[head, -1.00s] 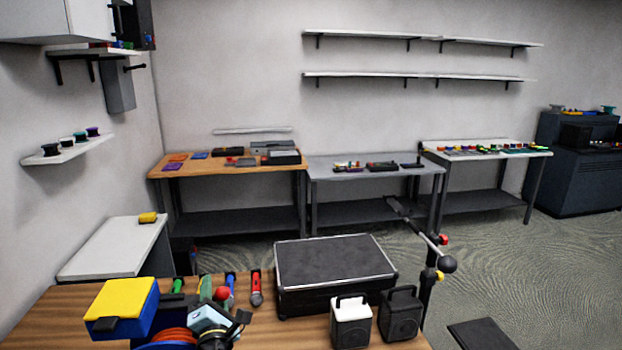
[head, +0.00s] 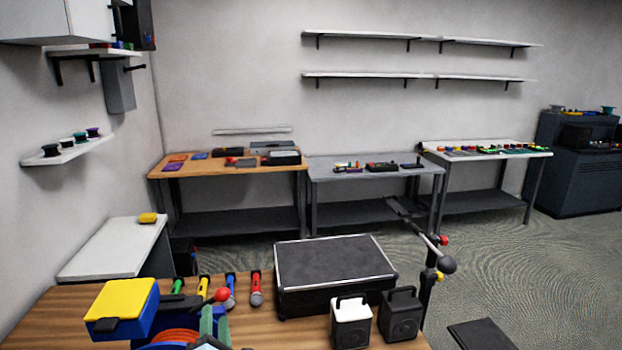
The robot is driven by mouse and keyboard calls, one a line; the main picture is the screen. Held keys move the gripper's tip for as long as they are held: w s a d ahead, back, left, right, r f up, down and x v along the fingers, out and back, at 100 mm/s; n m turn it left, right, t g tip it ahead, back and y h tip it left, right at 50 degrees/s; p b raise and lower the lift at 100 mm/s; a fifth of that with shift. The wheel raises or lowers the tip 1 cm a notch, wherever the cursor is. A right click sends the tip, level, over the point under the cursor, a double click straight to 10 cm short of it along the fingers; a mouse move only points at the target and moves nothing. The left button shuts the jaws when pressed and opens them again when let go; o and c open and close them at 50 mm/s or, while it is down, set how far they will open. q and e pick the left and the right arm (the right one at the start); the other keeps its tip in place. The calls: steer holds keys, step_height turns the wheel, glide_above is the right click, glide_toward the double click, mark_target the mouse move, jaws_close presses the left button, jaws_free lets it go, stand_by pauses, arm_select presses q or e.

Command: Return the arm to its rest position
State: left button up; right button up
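My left gripper (head: 208,343) shows only as a pale light-blue piece at the bottom edge of the head view. Its fingertips are cut off or hidden, so I cannot tell whether it is open or shut. Green upright parts (head: 207,322) stand just above it; I cannot tell whether they belong to my arm. My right gripper is not in view.
The wooden table holds a blue box with a yellow lid (head: 126,300), orange-red coils (head: 172,336), several microphones (head: 256,290), a black case (head: 336,272), a white speaker (head: 351,325) and a dark speaker (head: 399,316). Workbenches (head: 375,170) stand behind.

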mark_target(213, 302)
arm_select(q)
steer(key=v, duration=0.6)
steer(key=x, duration=1.3)
steer(key=shift+w+a, duration=0.2)
steer(key=shift+w, duration=0.2)
steer(key=shift+w+a+r+n+b, duration=0.1)
steer(key=shift+a+n+b, duration=0.05)
steer(key=shift+n+b, duration=0.3)
steer(key=shift+a+r+n+y, duration=0.3)
steer(key=shift+r+n, duration=0.1)
steer(key=shift+n, duration=0.45)
steer(key=shift+d, duration=0.1)
